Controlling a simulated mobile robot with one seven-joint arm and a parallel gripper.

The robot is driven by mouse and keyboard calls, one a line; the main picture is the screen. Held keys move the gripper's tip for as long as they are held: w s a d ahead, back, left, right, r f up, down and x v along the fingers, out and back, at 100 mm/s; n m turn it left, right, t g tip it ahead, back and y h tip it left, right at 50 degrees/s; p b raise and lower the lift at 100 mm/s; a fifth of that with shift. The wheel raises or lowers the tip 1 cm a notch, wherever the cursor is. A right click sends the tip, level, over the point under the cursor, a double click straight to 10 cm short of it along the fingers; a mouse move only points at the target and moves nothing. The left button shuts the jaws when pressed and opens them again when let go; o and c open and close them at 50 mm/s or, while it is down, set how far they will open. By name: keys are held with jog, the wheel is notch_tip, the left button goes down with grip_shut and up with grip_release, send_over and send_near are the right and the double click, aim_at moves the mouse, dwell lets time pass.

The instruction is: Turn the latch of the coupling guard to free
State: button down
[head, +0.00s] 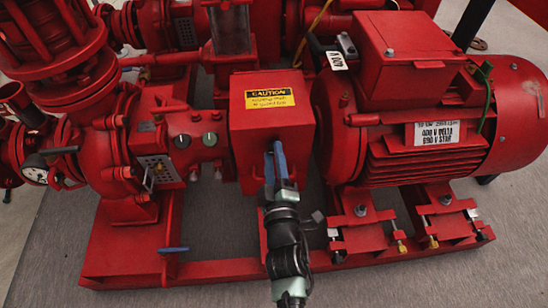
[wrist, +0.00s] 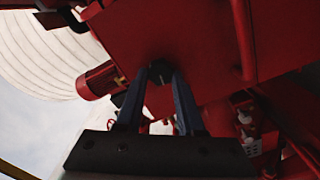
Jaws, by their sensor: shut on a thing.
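The coupling guard (head: 255,132) is a red box with a yellow caution label (head: 270,98), between the pump and the motor. My gripper (head: 274,150) is at the lower front of the guard, its blue fingers pointing at the front face. In the wrist view the guard (wrist: 205,60) fills the upper middle. The latch (wrist: 160,71) is a small dark knob on it. My gripper (wrist: 161,78) is shut on the latch, with a fingertip on each side. In the head view the fingers hide the latch. Its turn angle is hard to tell.
The red motor (head: 420,125) stands right of the guard and the pump (head: 105,150) left. Two dark knobs (head: 196,140) sit just left of the guard. A blue-handled valve (head: 173,250) is at the base frame (head: 215,268). Grey floor (head: 390,288) lies in front.

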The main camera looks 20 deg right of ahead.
jog(key=shift+f+n, duration=0.1)
jog(key=shift+n, duration=0.8)
jog(key=c, duration=0.5)
grip_release()
jog(key=shift+s, duration=0.1)
jog(key=p+v, duration=0.2)
jog(key=v, duration=1)
jog(key=shift+s+a, duration=0.15)
jog(key=shift+s, duration=0.25)
